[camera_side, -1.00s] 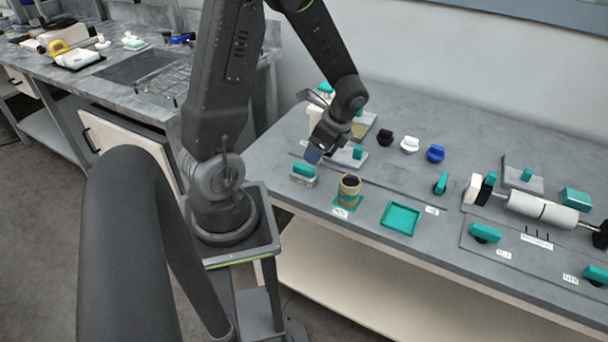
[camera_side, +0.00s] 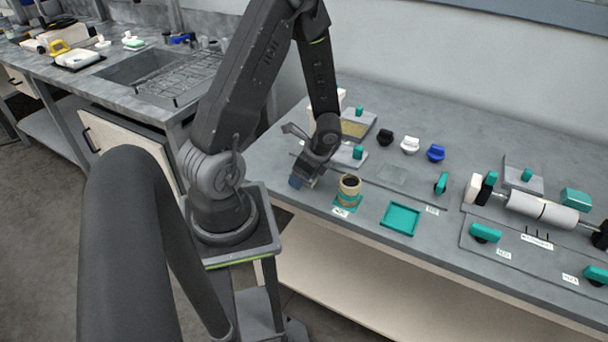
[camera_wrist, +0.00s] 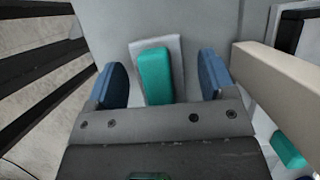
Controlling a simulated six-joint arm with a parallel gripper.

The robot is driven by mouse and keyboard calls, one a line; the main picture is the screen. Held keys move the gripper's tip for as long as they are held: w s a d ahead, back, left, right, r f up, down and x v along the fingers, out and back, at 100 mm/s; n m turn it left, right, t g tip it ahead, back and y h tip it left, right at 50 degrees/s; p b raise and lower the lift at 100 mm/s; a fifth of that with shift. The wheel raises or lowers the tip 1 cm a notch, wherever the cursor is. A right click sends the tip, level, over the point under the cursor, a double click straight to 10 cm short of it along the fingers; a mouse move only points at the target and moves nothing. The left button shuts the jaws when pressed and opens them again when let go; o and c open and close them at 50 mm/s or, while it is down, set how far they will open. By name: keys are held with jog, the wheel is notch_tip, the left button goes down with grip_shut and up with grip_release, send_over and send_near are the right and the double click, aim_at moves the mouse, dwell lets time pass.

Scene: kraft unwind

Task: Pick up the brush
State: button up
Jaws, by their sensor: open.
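The brush (camera_wrist: 155,76), which I take to be the teal-handled block on a pale grey base, lies between my two blue fingers in the wrist view. There is a gap on both sides, so neither finger appears to touch it. My gripper (camera_wrist: 160,82) is open around or just above it; the exact height is hard to tell. In the side view my gripper (camera_side: 299,182) is low over the table's front left edge and hides the brush.
A tan cup-like roll (camera_side: 349,187) stands close to the right of my gripper. A teal tray (camera_side: 401,219) lies further right. Black, white (camera_side: 410,145) and blue (camera_side: 436,153) knobs stand behind. A roller (camera_side: 540,208) is at the right. The table's front edge is near.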

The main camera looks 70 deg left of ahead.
jog(key=shift+c, duration=0.3)
jog(key=c, duration=1)
jog(key=shift+o, duration=0.2)
jog(key=shift+r, duration=0.1)
jog(key=shift+r, duration=0.5)
jog(key=r, duration=0.2)
jog(key=s+r, duration=0.1)
jog(key=shift+s+a+r, duration=0.1)
jog(key=shift+a+r, duration=0.15)
jog(key=shift+r, duration=0.15)
jog(key=s+a+r, duration=0.3)
jog(key=s+r, duration=0.3)
jog(key=s, duration=0.4)
jog(key=shift+a, duration=0.15)
jog(key=shift+w, duration=0.1)
